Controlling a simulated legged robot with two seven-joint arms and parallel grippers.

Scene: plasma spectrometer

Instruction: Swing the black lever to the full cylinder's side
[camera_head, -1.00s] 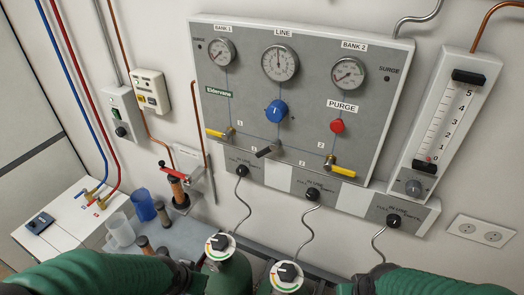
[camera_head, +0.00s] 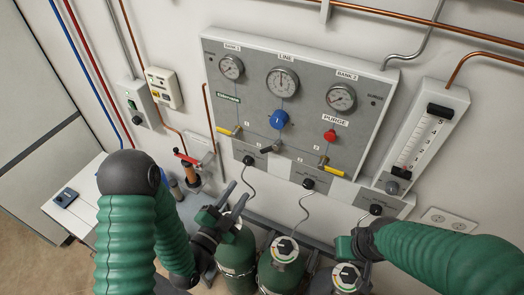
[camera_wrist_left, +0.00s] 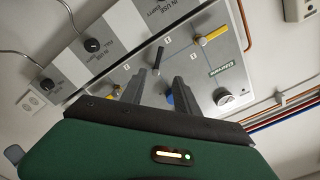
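The black lever (camera_head: 270,148) sits low in the middle of the grey panel (camera_head: 300,55), between two yellow-handled valves, its handle pointing left and slightly down. It also shows in the left wrist view (camera_wrist_left: 158,57), beyond my fingertips. My left gripper (camera_head: 233,195) is open and empty, below and left of the lever, apart from the panel. Its two fingers also show spread in the left wrist view (camera_wrist_left: 160,82). Green cylinders stand below the panel, a left one (camera_head: 236,252) and a middle one (camera_head: 280,275) among them. My right gripper (camera_head: 345,252) is by the right cylinder; its fingers are unclear.
Yellow valves flank the lever, left (camera_head: 229,131) and right (camera_head: 331,169). A blue knob (camera_head: 279,119) and a red purge knob (camera_head: 330,136) sit above. The bank 1 gauge (camera_head: 231,67) and bank 2 gauge (camera_head: 341,98) have needles too small to read. A flowmeter (camera_head: 420,135) stands right.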

